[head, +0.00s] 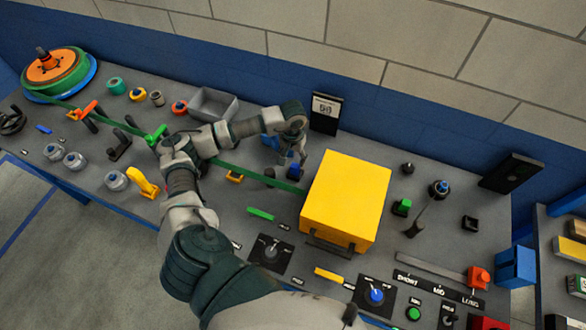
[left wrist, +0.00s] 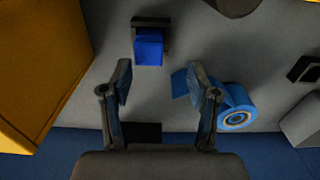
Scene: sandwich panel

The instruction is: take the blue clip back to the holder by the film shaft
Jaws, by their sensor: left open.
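A blue block (left wrist: 149,48), which looks like the blue clip, sits at a black bracket on the grey bench. In the head view it (head: 293,171) is just left of the yellow box, by the green film strip. My left gripper (head: 301,156) is above the bench close to it. In the left wrist view the gripper (left wrist: 160,80) is open and empty, with the blue block beyond and between its fingertips, apart from them. The film shaft with its orange and green reel (head: 55,70) stands at the far left. My right gripper is not in view.
The yellow box (head: 340,205) is close on the right of my left gripper. A blue tape roll (left wrist: 237,118) lies beside a finger. A grey bin (head: 212,103) stands behind my arm. Orange (head: 82,111), green (head: 156,134) and yellow (head: 144,182) clips stand along the bench.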

